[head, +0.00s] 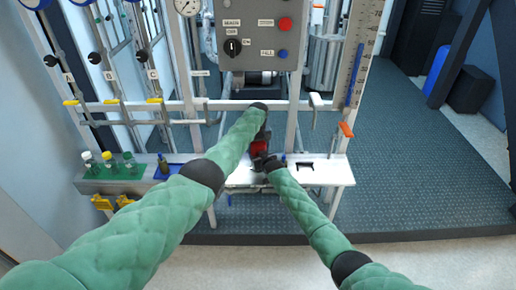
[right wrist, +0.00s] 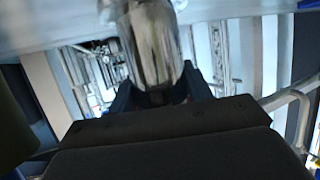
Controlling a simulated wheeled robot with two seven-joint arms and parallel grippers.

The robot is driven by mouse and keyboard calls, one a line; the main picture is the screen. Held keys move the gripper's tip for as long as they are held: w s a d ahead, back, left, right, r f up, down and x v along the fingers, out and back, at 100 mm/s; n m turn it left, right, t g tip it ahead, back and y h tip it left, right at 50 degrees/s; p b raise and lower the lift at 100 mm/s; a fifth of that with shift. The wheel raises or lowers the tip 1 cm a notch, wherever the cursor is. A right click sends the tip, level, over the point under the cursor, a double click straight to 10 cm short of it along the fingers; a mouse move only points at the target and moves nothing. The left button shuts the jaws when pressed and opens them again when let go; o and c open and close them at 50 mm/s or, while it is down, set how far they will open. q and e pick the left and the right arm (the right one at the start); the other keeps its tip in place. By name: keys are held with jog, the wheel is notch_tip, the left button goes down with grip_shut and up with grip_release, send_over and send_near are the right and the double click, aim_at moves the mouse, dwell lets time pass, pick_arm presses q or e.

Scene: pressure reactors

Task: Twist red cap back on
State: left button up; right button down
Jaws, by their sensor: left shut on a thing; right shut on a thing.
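The red cap (head: 259,147) shows as a small red patch above the white shelf in the head view, partly covered by my grippers. My left gripper (head: 261,139) comes down from above and is shut on the red cap. My right gripper (head: 270,162) is just below, close to the shelf. In the right wrist view, its dark fingers (right wrist: 160,95) are shut on a shiny metal cylinder (right wrist: 153,45). The cylinder is mostly hidden in the head view. Whether the cap sits on the cylinder's top cannot be seen.
The white shelf (head: 335,172) carries a green rack (head: 112,172) with several capped vials at left and a blue holder (head: 170,170). A control panel (head: 258,35) with red and blue buttons is behind. Pipes with yellow-handled valves stand at left. An orange-handled valve (head: 346,130) is at right.

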pick_arm(q)
jog(key=shift+m, duration=0.7)
jog(key=o, duration=1.1)
jog(key=shift+r, duration=2.25)
jog(key=shift+c, duration=0.6)
